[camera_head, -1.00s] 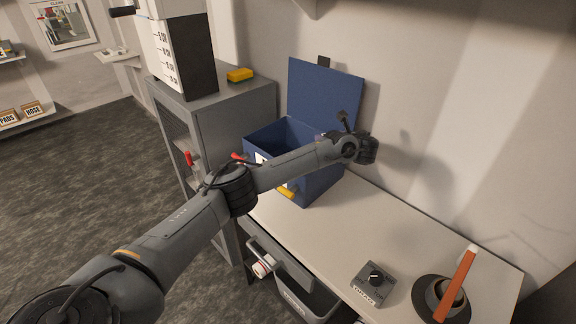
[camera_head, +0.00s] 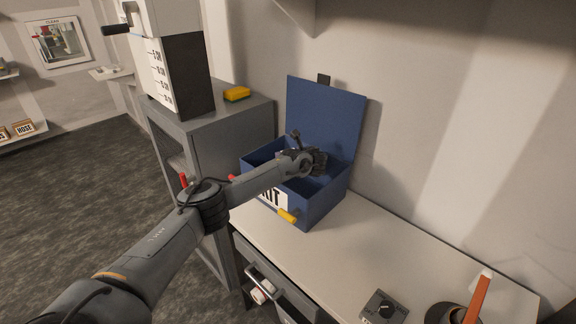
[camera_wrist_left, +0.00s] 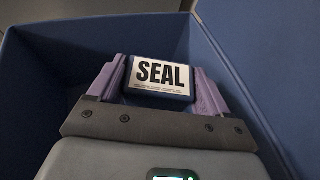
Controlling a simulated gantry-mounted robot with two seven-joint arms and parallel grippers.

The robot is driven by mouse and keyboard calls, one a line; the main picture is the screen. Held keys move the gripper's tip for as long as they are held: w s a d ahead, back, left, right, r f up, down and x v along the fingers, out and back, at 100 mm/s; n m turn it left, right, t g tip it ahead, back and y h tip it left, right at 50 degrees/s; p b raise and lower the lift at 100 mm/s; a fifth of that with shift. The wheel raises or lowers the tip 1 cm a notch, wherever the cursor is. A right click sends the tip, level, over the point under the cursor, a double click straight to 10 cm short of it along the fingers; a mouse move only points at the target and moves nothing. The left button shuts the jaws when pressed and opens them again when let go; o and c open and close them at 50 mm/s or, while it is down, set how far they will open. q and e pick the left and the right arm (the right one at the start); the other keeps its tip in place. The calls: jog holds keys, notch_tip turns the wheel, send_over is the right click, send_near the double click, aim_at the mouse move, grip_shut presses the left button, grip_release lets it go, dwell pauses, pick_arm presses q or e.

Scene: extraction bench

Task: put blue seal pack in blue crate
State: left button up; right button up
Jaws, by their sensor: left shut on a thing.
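The blue seal pack (camera_wrist_left: 160,76), with a white label reading SEAL, sits between the purple fingers of my left gripper (camera_wrist_left: 158,82) in the left wrist view. The gripper is shut on it. Blue crate walls surround the pack in that view. In the head view the blue crate (camera_head: 318,208) stands on the bench with its lid (camera_head: 325,115) open against the wall. My left wrist is over the crate's opening, and the pack and fingertips are hidden there. I cannot tell whether the pack touches the crate floor. My right gripper is not in view.
A yellow latch (camera_head: 287,215) sticks out from the crate's front. A grey cabinet (camera_head: 225,135) with a yellow block (camera_head: 237,94) on top stands left. A knobbed box (camera_head: 384,308) and an orange-handled tool (camera_head: 478,298) are at lower right. The bench (camera_head: 400,235) between is clear.

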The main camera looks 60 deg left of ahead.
pick_arm(q)
jog(key=shift+s+a+f, duration=0.15)
jog(key=shift+a+f, duration=0.15)
jog(key=shift+a, duration=0.1)
jog(key=shift+f, duration=0.2)
jog(key=shift+f+b, duration=0.35)
jog(key=shift+f, duration=1.4)
jog(key=shift+f+b, duration=0.3)
jog(key=shift+f, duration=0.3)
jog(key=o, duration=1.1)
